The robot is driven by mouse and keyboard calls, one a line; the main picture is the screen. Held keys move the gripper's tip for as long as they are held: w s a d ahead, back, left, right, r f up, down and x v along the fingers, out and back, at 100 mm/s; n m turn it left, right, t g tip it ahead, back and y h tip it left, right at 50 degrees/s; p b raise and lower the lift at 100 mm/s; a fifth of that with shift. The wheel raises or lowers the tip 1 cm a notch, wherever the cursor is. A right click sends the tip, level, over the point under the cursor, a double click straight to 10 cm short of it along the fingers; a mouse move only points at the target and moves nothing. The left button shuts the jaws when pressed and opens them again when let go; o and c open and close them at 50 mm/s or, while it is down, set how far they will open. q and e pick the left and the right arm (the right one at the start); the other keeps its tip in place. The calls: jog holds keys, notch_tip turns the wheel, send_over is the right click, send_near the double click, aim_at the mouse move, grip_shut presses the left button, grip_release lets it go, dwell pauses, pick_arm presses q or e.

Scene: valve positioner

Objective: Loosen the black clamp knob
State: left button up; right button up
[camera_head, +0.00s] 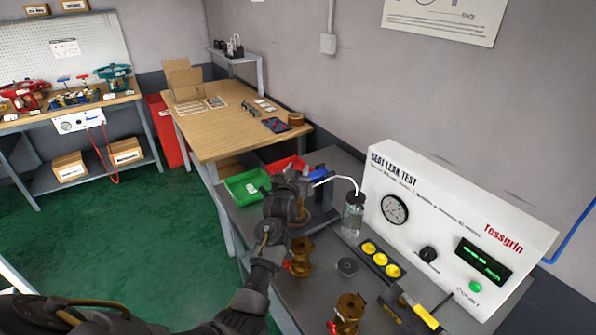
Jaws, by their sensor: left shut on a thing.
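My left gripper (303,188) is at the dark clamp fixture (328,192) on the grey test bench. It is shut, with its fingers at the fixture's left side. The black clamp knob cannot be made out separately; the dark gripper covers that spot and blends with it. A blue part (322,174) shows at the fixture's top, just right of the fingers. My right gripper is not in view.
The white leak tester (455,225) stands right of the fixture, with a glass jar (353,215) and a tube between. Brass valve bodies (300,258) and yellow caps (380,260) are nearer. A green bin (245,187) and a red bin (287,165) sit behind.

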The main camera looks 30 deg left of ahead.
pick_arm(q)
jog(key=shift+s+a+n+g+y, duration=0.15)
jog(key=shift+n+g+y, duration=0.35)
jog(key=shift+n+y, duration=0.55)
jog(key=shift+w+a+n+g+y, duration=0.1)
jog(key=shift+n+g+y, duration=0.5)
jog(key=shift+y, duration=0.85)
jog(key=o, duration=1)
jog(key=shift+c, duration=0.2)
jog(key=shift+h, duration=0.3)
